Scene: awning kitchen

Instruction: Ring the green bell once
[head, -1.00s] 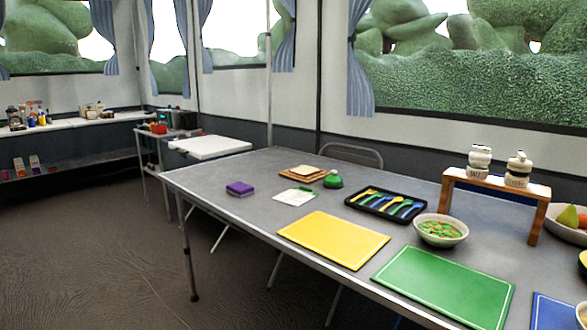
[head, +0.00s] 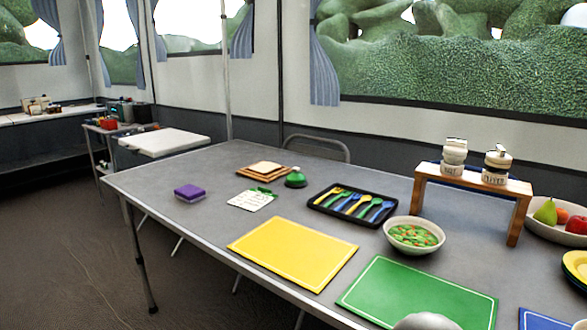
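The green bell (head: 296,179) stands on the far part of the grey table (head: 200,230). It has a rounded green top and a dark base. It is just right of a wooden board with bread and left of the cutlery tray, with nothing over it. My gripper is not in view. A pale rounded shape (head: 427,322) at the bottom edge, over the green mat, may be part of my arm; I cannot tell.
Near the bell are the board with bread (head: 265,169), a card (head: 252,199), a purple block (head: 188,193) and a black cutlery tray (head: 352,219). A yellow mat (head: 292,253), green mat (head: 400,290), soup bowl (head: 413,250) and wooden stand (head: 470,184) lie nearer or to the right.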

